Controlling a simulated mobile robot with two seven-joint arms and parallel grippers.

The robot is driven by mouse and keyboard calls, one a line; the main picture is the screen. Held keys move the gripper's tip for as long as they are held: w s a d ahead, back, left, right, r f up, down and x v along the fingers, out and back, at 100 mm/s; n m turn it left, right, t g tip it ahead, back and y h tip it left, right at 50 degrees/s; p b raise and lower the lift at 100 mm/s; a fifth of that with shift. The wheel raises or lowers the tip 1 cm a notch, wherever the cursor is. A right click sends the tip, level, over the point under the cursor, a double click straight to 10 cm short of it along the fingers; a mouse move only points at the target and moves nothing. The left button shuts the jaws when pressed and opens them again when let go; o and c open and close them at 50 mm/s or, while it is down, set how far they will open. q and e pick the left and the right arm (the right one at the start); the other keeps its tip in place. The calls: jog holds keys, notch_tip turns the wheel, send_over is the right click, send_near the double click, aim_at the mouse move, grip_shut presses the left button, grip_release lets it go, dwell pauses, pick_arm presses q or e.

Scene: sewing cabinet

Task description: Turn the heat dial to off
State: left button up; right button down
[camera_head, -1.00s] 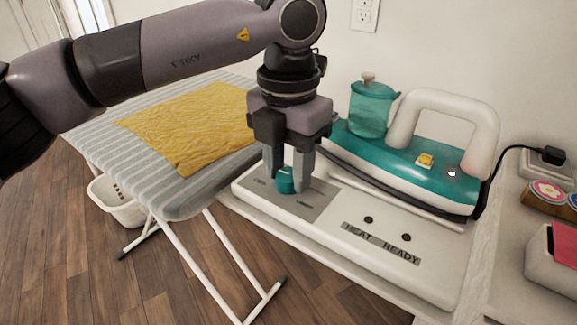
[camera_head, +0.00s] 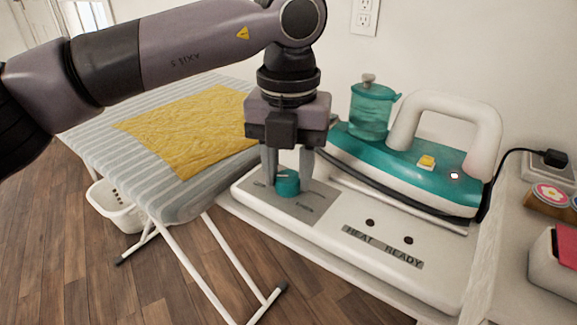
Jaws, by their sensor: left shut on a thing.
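The heat dial (camera_head: 287,184) is a teal knob on a grey panel (camera_head: 318,212) at the left end of the white iron station (camera_head: 387,258). My left gripper (camera_head: 288,176) points down over it, with one finger on each side, and is shut on the dial. The marks on the panel are too small to read. The teal and white iron (camera_head: 395,170) rests on the station, with a small light (camera_head: 454,176) lit on its side. My right gripper is not in view.
An ironing board (camera_head: 100,122) with a yellow cloth (camera_head: 187,127) stands at the left. A white basket (camera_head: 118,208) is under it. A teal tank (camera_head: 370,112) stands behind the iron. A black cord (camera_head: 507,162) runs to the right. The station's front has two dark indicators above a "HEAT READY" label (camera_head: 384,247).

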aim_at(288, 177)
pick_arm(q)
jog(key=shift+r, duration=0.1)
jog(key=o, duration=1)
jog(key=shift+o, duration=0.2)
notch_tip(288, 177, up, 7)
jog(key=shift+r+p, duration=0.1)
jog(key=shift+p, duration=0.5)
